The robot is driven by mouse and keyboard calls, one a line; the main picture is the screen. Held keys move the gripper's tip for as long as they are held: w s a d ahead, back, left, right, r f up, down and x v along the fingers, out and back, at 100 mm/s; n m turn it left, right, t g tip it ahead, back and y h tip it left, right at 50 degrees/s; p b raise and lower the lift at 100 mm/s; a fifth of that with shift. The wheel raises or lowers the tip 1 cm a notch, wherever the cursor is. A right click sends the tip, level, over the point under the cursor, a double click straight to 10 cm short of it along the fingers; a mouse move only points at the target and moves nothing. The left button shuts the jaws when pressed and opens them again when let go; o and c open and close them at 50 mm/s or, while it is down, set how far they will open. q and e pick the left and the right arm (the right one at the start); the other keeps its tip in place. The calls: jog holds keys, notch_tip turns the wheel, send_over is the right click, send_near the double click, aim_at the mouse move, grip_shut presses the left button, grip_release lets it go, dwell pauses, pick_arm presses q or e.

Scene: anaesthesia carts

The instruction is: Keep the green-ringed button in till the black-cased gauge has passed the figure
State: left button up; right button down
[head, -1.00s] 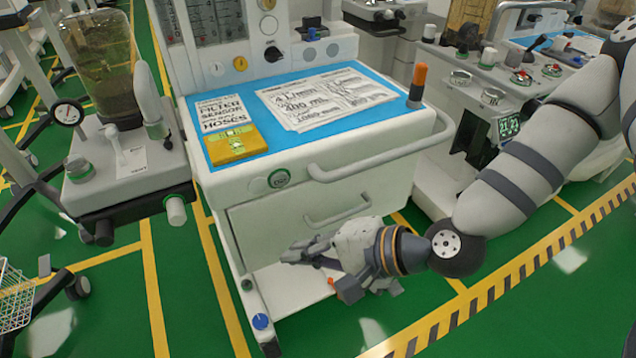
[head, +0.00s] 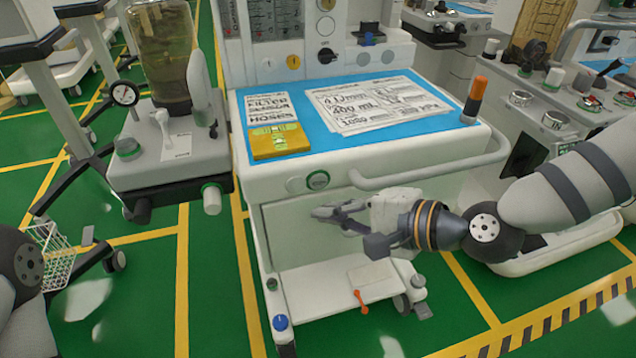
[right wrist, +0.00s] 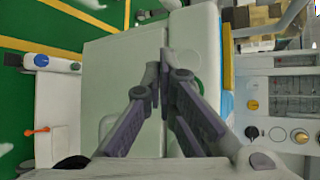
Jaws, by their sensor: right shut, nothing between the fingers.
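The green-ringed button (head: 318,180) is on the upper front of the white cart, under the blue top. In the right wrist view a green arc of its ring (right wrist: 199,86) shows, partly hidden behind a finger. My right gripper (head: 322,212) is shut and empty, its fingertips a little below the button in the head view; I cannot tell the gap to the cart front. The fingertips also show in the right wrist view (right wrist: 160,62). The black-cased gauge (head: 124,93) is by the glass canister on the left; its needle and figures are too small to read. My left gripper is out of view.
A curved white handle (head: 430,178) juts from the cart front right of the button. A pale knob with a green band (head: 211,198) hangs from the left unit. A yellow box (head: 280,141) and printed sheets (head: 375,103) lie on the blue top. Green floor is clear in front.

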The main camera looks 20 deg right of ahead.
aim_at(319, 182)
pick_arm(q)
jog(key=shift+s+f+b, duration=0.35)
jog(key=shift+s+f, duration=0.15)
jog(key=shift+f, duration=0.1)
pick_arm(e)
jog(key=shift+w, duration=1.85)
jog(key=shift+w, duration=0.1)
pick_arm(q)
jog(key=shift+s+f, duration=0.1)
pick_arm(e)
jog(key=shift+w, duration=0.35)
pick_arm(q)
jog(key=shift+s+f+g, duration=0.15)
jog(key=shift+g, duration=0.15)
pick_arm(e)
jog(key=shift+w+a, duration=0.1)
jog(key=shift+w, duration=0.35)
jog(key=shift+s, duration=0.1)
dwell(2.2)
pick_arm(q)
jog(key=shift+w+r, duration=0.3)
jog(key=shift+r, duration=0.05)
pick_arm(e)
jog(key=shift+s, duration=0.8)
